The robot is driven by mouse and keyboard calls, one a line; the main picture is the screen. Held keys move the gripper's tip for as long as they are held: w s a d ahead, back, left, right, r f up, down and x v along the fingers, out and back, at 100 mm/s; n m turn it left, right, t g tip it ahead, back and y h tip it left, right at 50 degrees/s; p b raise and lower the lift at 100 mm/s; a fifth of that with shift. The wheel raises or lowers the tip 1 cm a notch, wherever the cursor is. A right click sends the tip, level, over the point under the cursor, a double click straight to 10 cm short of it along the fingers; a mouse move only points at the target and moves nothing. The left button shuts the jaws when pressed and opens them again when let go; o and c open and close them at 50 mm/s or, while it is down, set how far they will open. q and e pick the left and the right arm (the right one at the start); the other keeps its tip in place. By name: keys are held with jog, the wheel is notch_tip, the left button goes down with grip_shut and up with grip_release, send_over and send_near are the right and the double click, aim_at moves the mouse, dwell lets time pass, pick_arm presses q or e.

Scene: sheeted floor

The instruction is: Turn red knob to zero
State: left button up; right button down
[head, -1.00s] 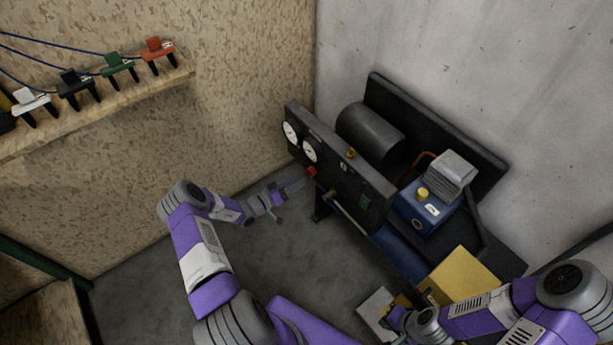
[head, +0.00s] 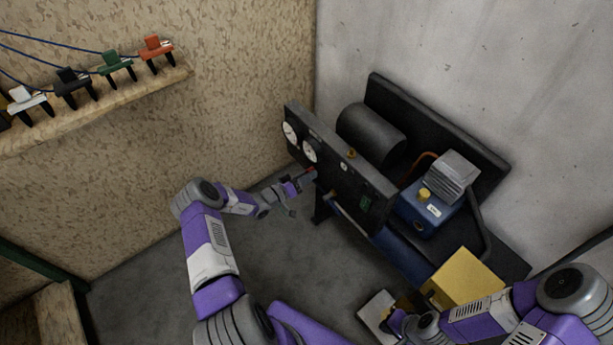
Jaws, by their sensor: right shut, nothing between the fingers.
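The red knob (head: 310,169) sits low on the front of the black gauge panel (head: 350,183), below two round white dials. My right gripper (head: 388,319) is low at the right, in front of the yellow box, shut and empty. The knob's setting is too small to read.
Behind the panel are a dark cylinder (head: 371,134) and a blue unit with a yellow cap (head: 424,195). A yellow box (head: 466,277) stands at the lower right. A wooden shelf (head: 100,110) with several coloured clamps is at upper left. The grey floor is clear left of the machine.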

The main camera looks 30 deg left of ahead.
pick_arm(q)
jog(key=shift+c, duration=1)
jog(key=shift+n, duration=0.3)
jog(key=n+p, duration=0.2)
jog(key=n, duration=1.7)
jog(key=shift+r, duration=0.15)
jog(key=shift+n, duration=0.4)
jog(key=o, duration=1.1)
jog(key=shift+c, duration=0.2)
